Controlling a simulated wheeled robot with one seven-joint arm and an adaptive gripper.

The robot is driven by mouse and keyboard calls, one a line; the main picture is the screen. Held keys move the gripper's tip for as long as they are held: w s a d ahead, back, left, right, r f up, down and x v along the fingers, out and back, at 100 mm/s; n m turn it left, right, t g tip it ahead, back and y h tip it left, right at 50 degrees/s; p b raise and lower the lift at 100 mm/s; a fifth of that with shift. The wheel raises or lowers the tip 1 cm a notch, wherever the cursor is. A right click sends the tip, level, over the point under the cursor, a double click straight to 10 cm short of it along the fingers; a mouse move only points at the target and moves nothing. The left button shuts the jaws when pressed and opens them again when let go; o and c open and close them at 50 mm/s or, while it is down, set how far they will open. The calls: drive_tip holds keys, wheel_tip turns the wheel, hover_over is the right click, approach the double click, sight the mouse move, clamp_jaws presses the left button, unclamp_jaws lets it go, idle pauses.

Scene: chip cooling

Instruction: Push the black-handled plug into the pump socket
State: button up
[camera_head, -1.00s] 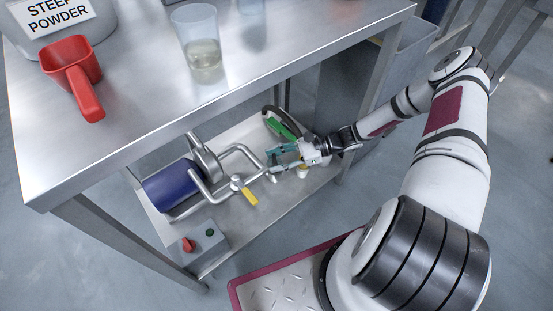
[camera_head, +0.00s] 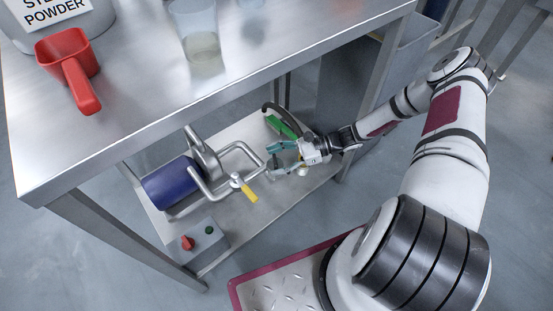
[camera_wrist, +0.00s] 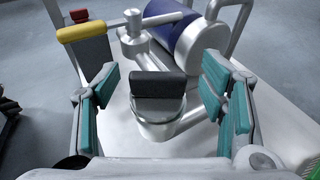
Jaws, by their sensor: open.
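The plug's black handle (camera_wrist: 158,90) stands between my fingers in the wrist view. Below it is a round metal socket-like fitting (camera_wrist: 160,128) joined to the pump's pipe. The handle sits over its mouth; I cannot tell how deep the plug is. My gripper (camera_wrist: 165,104), with teal finger pads, is open, one finger on each side of the handle with gaps. In the head view my gripper (camera_head: 280,160) is at the pipe's right end, above the lower shelf, and the plug is hard to make out. The pump's blue motor (camera_head: 170,184) lies left of it.
A yellow-handled valve (camera_head: 249,193) is on the pipe left of my gripper. A control box (camera_head: 204,242) with a red knob sits at the shelf's front. A green item (camera_head: 287,126) and dark hose lie behind my gripper. The steel tabletop (camera_head: 140,115) overhangs the shelf.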

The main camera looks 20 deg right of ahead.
drive_tip(key=shift+d, duration=0.15)
drive_tip(key=v, duration=1.1)
drive_tip(key=shift+d+r, duration=0.15)
drive_tip(key=shift+d, duration=0.25)
drive_tip(key=shift+s, duration=0.1)
